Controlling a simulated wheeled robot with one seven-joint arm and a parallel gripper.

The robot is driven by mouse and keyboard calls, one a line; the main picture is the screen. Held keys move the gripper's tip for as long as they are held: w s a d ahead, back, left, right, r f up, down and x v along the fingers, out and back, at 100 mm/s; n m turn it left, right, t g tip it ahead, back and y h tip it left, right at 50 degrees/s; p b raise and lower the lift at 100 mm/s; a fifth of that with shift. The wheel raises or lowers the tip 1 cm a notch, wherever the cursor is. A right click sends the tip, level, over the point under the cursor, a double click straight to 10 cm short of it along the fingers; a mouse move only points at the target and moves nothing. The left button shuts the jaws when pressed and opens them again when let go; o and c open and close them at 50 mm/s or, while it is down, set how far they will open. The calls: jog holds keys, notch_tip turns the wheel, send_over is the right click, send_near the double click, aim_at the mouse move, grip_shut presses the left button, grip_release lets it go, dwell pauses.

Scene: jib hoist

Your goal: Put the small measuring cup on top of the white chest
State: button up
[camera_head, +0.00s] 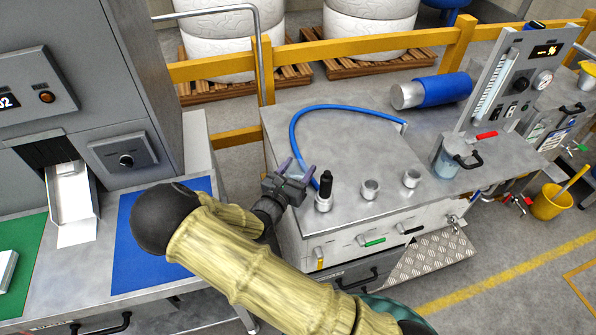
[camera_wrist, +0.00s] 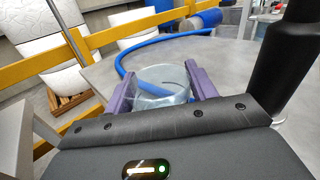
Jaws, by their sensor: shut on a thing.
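My gripper (camera_head: 297,170) is above the left part of the grey metal worktop, beside a black-topped fitting. In the wrist view its purple fingers (camera_wrist: 161,88) are closed around a small clear cup (camera_wrist: 163,97), which looks upright. Blue shows in or through its wall. The cup cannot be made out in the head view. The low cabinet with a white front (camera_head: 375,238) and coloured handles stands under the worktop; it may be the white chest. A larger clear jug (camera_head: 447,158) with a black handle stands at the worktop's right.
The black-topped fitting (camera_head: 325,188) and two small metal sockets (camera_head: 370,189) (camera_head: 411,178) stand near the front edge. A blue hose (camera_head: 340,108) arches across the worktop. A blue roll (camera_head: 443,90) lies at the back. The middle of the worktop is clear.

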notch_tip(320, 180, up, 9)
jog(key=shift+b, duration=0.3)
dwell(0.5)
dwell(0.6)
